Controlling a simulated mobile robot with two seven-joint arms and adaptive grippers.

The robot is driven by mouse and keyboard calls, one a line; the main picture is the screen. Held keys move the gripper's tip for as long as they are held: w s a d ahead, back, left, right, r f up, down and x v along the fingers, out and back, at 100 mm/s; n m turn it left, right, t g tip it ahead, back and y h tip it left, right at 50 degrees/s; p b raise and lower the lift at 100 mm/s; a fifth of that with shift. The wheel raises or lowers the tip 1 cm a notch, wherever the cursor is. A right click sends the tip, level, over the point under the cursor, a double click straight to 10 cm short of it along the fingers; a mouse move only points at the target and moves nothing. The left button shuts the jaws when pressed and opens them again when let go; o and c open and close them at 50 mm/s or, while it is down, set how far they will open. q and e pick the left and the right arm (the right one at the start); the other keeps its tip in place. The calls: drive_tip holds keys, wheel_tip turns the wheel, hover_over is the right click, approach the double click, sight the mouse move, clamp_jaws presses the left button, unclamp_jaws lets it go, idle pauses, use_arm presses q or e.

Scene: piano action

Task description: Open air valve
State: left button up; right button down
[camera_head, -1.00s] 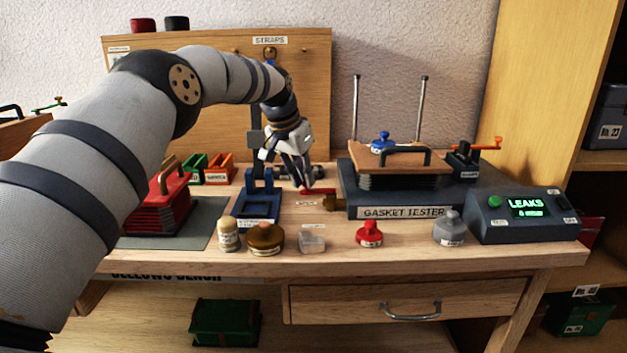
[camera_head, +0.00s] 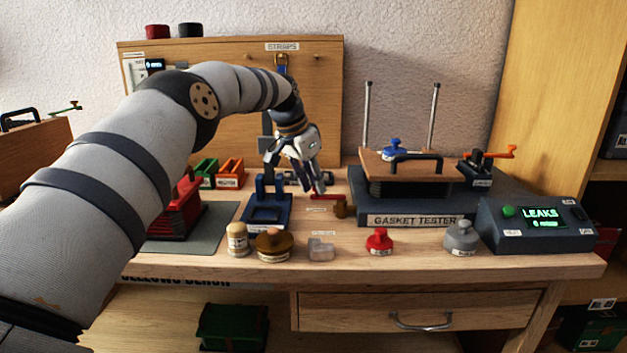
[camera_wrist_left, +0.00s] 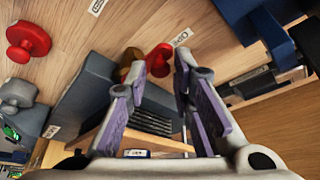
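The air valve is a red lever (camera_head: 326,197) on a small brass body (camera_head: 343,208) at the left side of the gasket tester (camera_head: 420,214). My left gripper (camera_head: 313,188) is just above and beside the lever, pointing down. In the left wrist view my left gripper (camera_wrist_left: 160,72) has its two fingers spread apart with nothing between the pads. There the red lever (camera_wrist_left: 158,60) shows just beyond the gap, with the brass body (camera_wrist_left: 132,62) beside it. Contact with the lever cannot be told. My right gripper is not in view.
A blue stand (camera_head: 267,212) is close left of the gripper. Along the bench front are a red knob weight (camera_head: 379,242), a grey weight (camera_head: 461,238), a brown round weight (camera_head: 274,245) and a clear block (camera_head: 320,249). A LEAKS box (camera_head: 535,225) stands right.

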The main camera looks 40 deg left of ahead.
use_arm(q)
drive_tip(key=shift+o, duration=0.2)
drive_tip(key=shift+w, duration=0.1)
drive_tip(key=shift+r, duration=0.2)
drive_tip(key=v, duration=1.1)
drive_tip(key=shift+s+r, duration=0.3)
